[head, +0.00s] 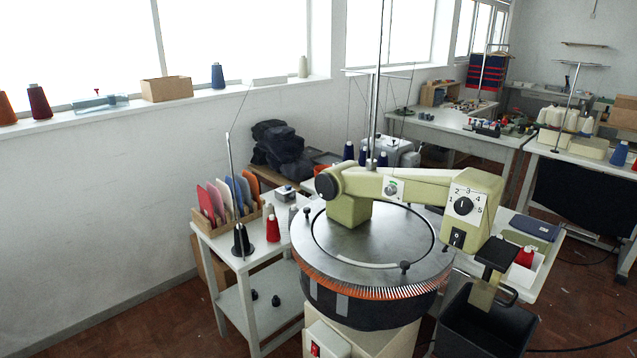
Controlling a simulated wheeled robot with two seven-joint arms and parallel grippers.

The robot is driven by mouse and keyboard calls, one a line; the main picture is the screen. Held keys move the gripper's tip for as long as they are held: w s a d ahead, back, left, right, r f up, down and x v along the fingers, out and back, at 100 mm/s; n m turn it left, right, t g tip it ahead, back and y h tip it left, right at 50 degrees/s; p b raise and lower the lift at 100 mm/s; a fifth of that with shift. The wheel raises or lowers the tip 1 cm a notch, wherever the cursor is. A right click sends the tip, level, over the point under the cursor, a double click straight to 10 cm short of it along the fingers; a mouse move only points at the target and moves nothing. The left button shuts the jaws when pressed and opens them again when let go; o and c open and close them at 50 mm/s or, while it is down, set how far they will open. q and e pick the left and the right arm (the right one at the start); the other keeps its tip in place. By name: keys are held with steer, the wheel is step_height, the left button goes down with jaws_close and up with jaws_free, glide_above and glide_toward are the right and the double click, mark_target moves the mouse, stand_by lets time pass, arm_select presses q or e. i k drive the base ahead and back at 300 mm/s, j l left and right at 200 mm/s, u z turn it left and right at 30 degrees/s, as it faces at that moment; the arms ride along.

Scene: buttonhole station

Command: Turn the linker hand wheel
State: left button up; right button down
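The linker (420,188) is a pale green machine arm over a round grey dial plate (345,235) ringed with orange-tipped points. A black round wheel (326,186) sits at the left end of the arm and looks like the hand wheel. Nothing touches it, and its far side is hidden. A black selector knob (463,206) with numbers around it is on the arm's right end. Neither of my grippers shows in the head view.
A white side table (258,258) left of the linker holds a rack of coloured panels (228,200) and yarn cones, including a red one (273,228). A black bin (480,325) stands at the front right. Red-brown floor is clear at front left.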

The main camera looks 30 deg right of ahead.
mark_target(325, 186)
steer(key=z, duration=1.05)
